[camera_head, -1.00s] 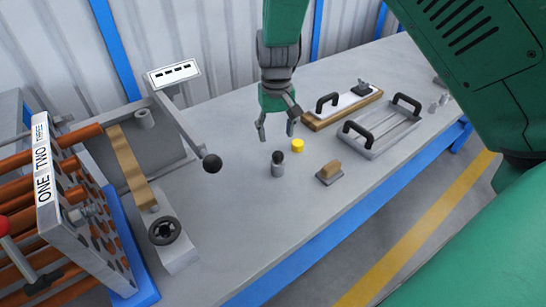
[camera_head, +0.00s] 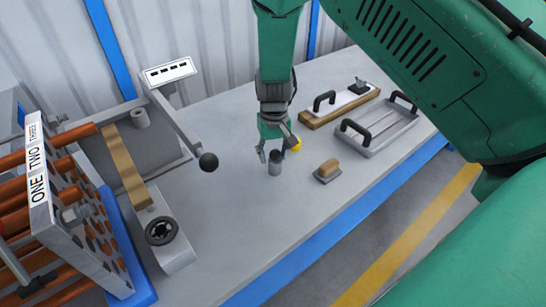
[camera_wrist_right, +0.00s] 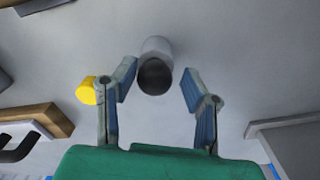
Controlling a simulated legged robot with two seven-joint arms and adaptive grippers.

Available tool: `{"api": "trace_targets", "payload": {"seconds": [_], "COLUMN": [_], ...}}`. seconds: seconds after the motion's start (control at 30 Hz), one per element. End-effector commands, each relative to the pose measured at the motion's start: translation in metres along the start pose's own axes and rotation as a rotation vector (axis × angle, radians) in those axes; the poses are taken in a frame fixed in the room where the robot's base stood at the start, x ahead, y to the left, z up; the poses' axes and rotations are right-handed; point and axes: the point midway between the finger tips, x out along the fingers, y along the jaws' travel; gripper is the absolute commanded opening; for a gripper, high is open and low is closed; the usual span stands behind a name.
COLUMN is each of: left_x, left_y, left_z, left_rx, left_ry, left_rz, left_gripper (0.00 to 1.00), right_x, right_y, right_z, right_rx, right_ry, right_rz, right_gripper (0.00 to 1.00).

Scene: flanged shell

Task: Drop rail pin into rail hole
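A small grey cylinder with a dark top (camera_head: 275,167), which looks like the rail pin, stands upright on the table. My right gripper (camera_head: 274,154) is pointed down just above and around its upper part. In the right wrist view the pin (camera_wrist_right: 156,66) lies between the two spread fingers (camera_wrist_right: 159,78), with a gap visible on both sides. The right gripper is open and holds nothing. A rack labelled ONE, TWO, THREE (camera_head: 40,185) stands at the left with orange rods and dark round holes; I cannot tell which is the rail hole. My left gripper is not in view.
A yellow cap (camera_head: 296,145) sits close behind the right gripper. A brush-like block (camera_head: 327,171) is to its right. A lever with a black ball (camera_head: 208,162) stands to the left. The table front is clear.

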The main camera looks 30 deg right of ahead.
Motion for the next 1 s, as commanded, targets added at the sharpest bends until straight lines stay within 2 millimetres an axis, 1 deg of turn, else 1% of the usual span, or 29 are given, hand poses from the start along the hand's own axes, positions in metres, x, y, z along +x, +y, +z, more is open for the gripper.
{"api": "trace_targets", "payload": {"seconds": [0.03,0.07,0.1,0.37,0.47,0.57,0.8,0.9,1.0], "left_x": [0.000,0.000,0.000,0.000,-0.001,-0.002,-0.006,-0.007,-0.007], "left_y": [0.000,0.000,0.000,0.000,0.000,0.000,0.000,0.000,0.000], "left_z": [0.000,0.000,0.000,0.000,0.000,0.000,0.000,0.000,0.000], "left_rx": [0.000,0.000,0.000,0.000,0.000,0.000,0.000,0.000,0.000], "left_ry": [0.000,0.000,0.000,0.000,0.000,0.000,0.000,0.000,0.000], "left_rz": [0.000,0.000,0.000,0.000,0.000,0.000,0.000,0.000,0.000], "left_gripper": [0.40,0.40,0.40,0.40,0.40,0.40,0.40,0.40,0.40], "right_x": [0.000,0.001,0.001,0.000,-0.005,-0.020,-0.070,-0.085,-0.095], "right_y": [0.001,0.001,0.001,0.000,0.000,0.000,0.000,0.000,0.000], "right_z": [0.000,0.000,-0.001,-0.001,-0.001,-0.001,-0.001,-0.001,-0.001], "right_rx": [0.001,0.001,0.001,0.001,0.001,0.001,-0.001,0.001,-0.001], "right_ry": [-0.001,-0.001,-0.001,0.000,0.001,0.003,0.003,0.002,0.001], "right_rz": [0.000,-0.001,-0.001,0.002,0.001,0.001,0.000,0.000,0.001], "right_gripper": [0.17,0.07,0.00,0.00,0.00,0.00,0.00,0.00,0.00]}}
